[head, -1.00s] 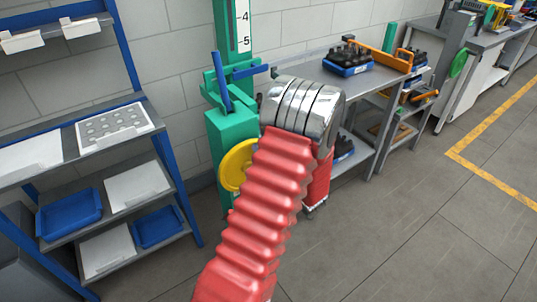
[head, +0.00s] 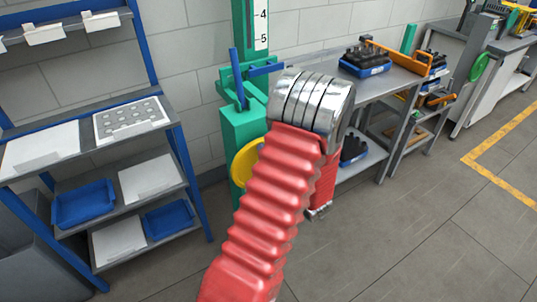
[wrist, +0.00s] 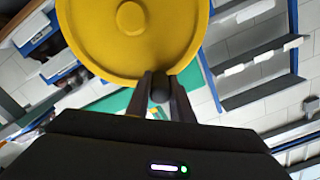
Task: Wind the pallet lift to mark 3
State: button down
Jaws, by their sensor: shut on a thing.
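The pallet lift is a green column (head: 243,128) with a white scale (head: 261,25) on which 4 and 5 are readable; the scale's upper part is out of view. Blue arms (head: 266,69) sit below the 5 mark. The lift's yellow handwheel (head: 242,164) is low on the column, partly hidden by my red arm. In the wrist view the handwheel (wrist: 105,40) fills the top centre. My gripper (wrist: 160,85) is shut on the wheel's dark handle knob (wrist: 159,92), near its rim. The head view hides my gripper behind the arm.
A blue-framed shelf (head: 178,150) with blue trays and white boards stands at the left. A grey bench (head: 395,78) with a blue tray of dark parts (head: 364,66) stands right of the lift. Open floor (head: 420,240) lies at the right, with a yellow line.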

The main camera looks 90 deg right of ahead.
jog(key=c, duration=1.6)
grip_release()
jog(key=shift+o, duration=0.2)
jog(key=v, duration=1.4)
jog(key=shift+w, duration=0.15)
